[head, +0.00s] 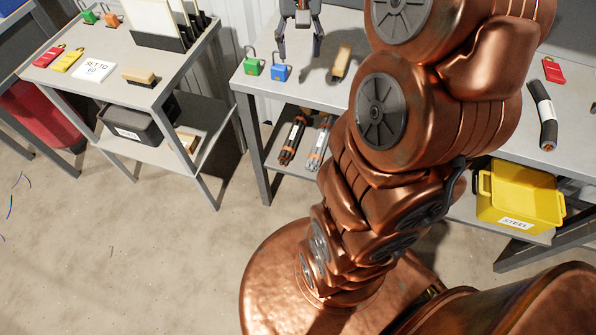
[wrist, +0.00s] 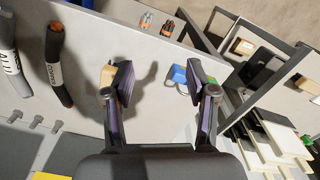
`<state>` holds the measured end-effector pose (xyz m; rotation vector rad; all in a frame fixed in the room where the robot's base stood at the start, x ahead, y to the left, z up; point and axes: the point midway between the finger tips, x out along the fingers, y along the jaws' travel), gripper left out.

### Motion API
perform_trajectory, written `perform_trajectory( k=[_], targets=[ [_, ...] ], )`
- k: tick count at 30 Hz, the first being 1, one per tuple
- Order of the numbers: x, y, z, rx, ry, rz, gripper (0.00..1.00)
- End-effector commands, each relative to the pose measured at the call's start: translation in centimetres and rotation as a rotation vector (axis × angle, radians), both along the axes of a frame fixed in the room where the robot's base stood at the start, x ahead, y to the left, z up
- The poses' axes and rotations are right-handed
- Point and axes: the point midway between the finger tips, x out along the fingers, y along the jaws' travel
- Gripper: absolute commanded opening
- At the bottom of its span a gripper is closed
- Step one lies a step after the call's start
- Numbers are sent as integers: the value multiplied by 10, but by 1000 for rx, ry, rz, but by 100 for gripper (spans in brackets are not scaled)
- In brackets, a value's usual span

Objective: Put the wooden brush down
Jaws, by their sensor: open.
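A wooden brush (head: 341,62) lies on the grey middle table (head: 300,92), to the right of my gripper. In the wrist view this brush (wrist: 107,75) shows beside the left finger, which partly hides it. My gripper (head: 299,48) is above the back of that table, fingers apart and pointing down. In the wrist view my gripper (wrist: 162,82) has nothing between its fingers. A second wooden brush (head: 140,75) lies on the left table (head: 112,82).
Green (head: 252,66) and blue (head: 280,72) padlocks stand on the middle table near my gripper. Cable bundles (head: 294,138) lie on its lower shelf. A black cable piece (head: 542,115) and a red tag (head: 553,70) lie at the right. A yellow bin (head: 520,195) sits below.

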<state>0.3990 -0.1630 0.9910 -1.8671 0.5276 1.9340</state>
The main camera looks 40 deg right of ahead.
Motion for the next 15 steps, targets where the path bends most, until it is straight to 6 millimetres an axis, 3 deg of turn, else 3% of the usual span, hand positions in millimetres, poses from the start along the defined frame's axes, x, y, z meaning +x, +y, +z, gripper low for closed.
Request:
perform_trajectory(
  k=[1,6,15],
  targets=[
    [-11,21,0,-1,4,56,57],
    [-53,79,-11,8,35,220,57],
    [-145,143,-42,16,87,447,57]
  ],
)
